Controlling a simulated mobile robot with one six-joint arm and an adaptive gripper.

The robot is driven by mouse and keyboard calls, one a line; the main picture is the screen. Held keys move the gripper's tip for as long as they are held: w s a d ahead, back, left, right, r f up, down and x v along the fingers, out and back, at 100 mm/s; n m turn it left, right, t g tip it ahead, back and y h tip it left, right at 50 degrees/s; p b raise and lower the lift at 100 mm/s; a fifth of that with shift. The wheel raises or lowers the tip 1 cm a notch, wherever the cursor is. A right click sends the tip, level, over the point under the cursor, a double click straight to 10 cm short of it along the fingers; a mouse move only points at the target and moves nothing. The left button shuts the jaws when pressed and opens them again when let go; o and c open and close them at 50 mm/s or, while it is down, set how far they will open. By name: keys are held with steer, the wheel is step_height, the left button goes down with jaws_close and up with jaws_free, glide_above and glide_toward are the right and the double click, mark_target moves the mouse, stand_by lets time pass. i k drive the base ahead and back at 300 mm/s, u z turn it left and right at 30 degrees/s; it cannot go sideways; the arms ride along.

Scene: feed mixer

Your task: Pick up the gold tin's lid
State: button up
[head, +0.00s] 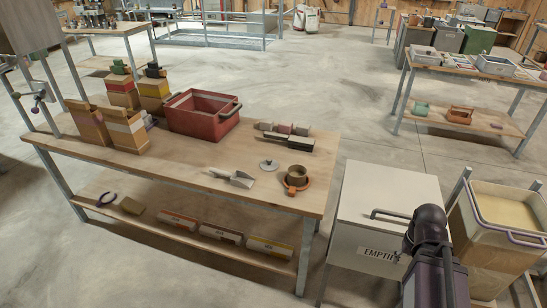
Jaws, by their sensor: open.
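An open brownish-gold round tin (300,171) stands near the right end of the wooden workbench (200,172). It sits on or in a flat orange-brown round piece (308,183), with a small orange block at its front. A small grey disc with a raised middle (268,165) lies flat on the bench just left of the tin, apart from it. It looks like a lid, but I cannot tell whether it belongs to the tin. My dark arm rises at the lower right, in front of the white cabinet; no gripper fingers show.
A metal scoop (236,178) lies left of the disc. Small blocks in a dark tray (287,140) lie behind it. A red crate (203,115) and paper bags (124,130) stand further left. A white cabinet (385,205) and a bin (505,215) stand right of the bench.

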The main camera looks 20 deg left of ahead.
mark_target(269, 164)
steer(key=u, duration=0.25)
steer(key=i, duration=0.95)
steer(key=u, duration=0.55)
